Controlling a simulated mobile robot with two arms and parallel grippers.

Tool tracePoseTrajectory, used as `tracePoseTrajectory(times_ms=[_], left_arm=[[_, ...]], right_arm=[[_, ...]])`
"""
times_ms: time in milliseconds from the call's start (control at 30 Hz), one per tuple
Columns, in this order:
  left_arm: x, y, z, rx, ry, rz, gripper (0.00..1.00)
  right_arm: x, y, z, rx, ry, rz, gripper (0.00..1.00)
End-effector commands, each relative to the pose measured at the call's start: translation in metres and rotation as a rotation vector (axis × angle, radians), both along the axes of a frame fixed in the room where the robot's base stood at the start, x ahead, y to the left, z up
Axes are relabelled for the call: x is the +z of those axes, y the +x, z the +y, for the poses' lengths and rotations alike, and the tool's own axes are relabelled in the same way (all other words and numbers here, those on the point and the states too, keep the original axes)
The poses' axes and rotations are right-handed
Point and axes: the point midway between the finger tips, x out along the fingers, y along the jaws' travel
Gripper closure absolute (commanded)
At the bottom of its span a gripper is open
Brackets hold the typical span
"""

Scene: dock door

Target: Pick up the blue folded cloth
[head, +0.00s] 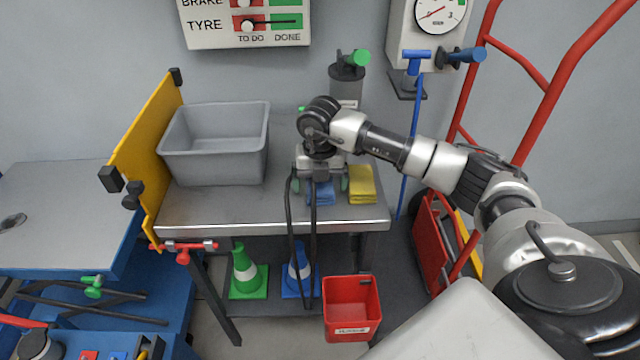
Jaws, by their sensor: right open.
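The blue folded cloth (321,196) lies on the grey metal table (240,208) near its front right. My right gripper (320,184) hangs pointing down right over the cloth and hides part of it. Its jaws are open, with the cloth below and between the fingers. I cannot tell whether the fingers touch the cloth. A yellow folded cloth (361,184) lies just to the right of the blue one. My left gripper is not in view.
A grey bin (214,150) stands on the table's left, beside a yellow panel (150,150). A grey cylinder with a green knob (347,80) stands behind. A red bin (351,308) hangs below the front edge. Green (246,272) and blue (299,270) cones stand underneath.

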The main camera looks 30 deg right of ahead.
Motion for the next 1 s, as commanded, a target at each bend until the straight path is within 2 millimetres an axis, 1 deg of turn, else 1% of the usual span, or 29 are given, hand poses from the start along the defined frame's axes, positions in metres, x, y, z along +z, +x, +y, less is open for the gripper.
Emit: tracePoseTrajectory(times_ms=[33,300,400,633,767,867,1000], left_arm=[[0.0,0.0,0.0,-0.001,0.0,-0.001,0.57],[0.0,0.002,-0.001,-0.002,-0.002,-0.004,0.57],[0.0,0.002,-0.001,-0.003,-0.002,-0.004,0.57],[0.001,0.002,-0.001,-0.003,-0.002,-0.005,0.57],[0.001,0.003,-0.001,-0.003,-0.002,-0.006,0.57],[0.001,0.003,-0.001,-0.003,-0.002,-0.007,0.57],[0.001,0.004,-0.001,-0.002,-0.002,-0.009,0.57]], right_arm=[[0.0,0.0,0.0,0.0,0.0,0.0,0.04],[0.0,0.0,0.0,0.0,0.0,0.0,0.46],[0.001,0.0,0.0,0.0,0.001,-0.001,0.58],[0.001,0.0,0.0,0.0,0.001,-0.001,0.58],[0.008,0.001,0.0,0.0,0.001,-0.002,0.58],[0.018,0.0,0.0,0.001,0.0,-0.001,0.58],[0.042,0.001,0.0,0.001,0.001,-0.004,0.58]])
